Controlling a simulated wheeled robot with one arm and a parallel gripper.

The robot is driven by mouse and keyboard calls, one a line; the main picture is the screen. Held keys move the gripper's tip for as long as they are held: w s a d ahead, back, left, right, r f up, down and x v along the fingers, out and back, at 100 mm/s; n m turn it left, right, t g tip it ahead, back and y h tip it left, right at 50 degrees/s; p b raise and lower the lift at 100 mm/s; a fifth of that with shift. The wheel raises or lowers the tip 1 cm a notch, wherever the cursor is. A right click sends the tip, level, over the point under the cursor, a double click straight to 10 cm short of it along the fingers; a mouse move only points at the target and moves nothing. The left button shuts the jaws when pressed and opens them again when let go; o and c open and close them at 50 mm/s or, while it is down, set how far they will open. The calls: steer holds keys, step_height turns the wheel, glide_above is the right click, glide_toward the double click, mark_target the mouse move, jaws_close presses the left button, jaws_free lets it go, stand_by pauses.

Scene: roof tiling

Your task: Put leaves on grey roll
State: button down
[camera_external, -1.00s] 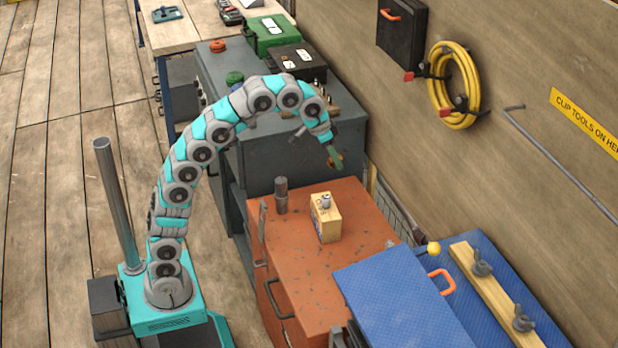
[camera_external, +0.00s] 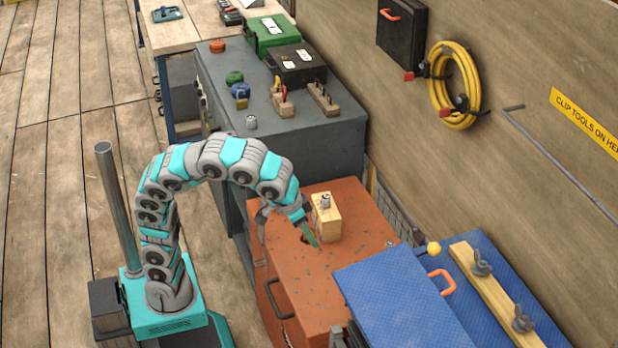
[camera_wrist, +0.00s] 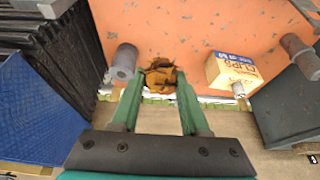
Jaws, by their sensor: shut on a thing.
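My gripper (camera_wrist: 160,78) has green fingers closed on a clump of brown leaves (camera_wrist: 160,74), seen between the fingertips in the wrist view. A grey roll (camera_wrist: 124,60), a short cylinder, shows just left of the leaves and apart from them. In the external view my gripper (camera_external: 313,240) is low over the orange cabinet top (camera_external: 345,270), left of and in front of the small box. The leaves cannot be made out there, and I cannot clearly pick out the roll.
The clips box (camera_external: 327,222) with a small metal piece on top stands beside my gripper; it also shows in the wrist view (camera_wrist: 232,70). A darker cylinder (camera_wrist: 297,47) lies farther right. A blue panel (camera_external: 400,300) borders the cabinet; a dark grey cabinet (camera_external: 310,160) stands behind.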

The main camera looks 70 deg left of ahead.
steer(key=shift+f, duration=1.6)
steer(key=shift+w+f, duration=0.1)
steer(key=w+d, duration=0.3)
steer(key=w, duration=0.1)
steer(key=w+d+f+p, duration=0.1)
steer(key=w+d, duration=0.2)
steer(key=w, duration=0.1)
steer(key=w+d, duration=0.3)
steer(key=w, duration=0.2)
steer(key=shift+f+p, duration=0.2)
steer(key=shift+p, duration=0.2)
steer(key=shift+f, duration=1.85)
steer(key=shift+f, duration=0.1)
steer(key=shift+c, duration=2)
jaws_free()
steer(key=p+v, duration=0.1)
steer(key=v, duration=1.1)
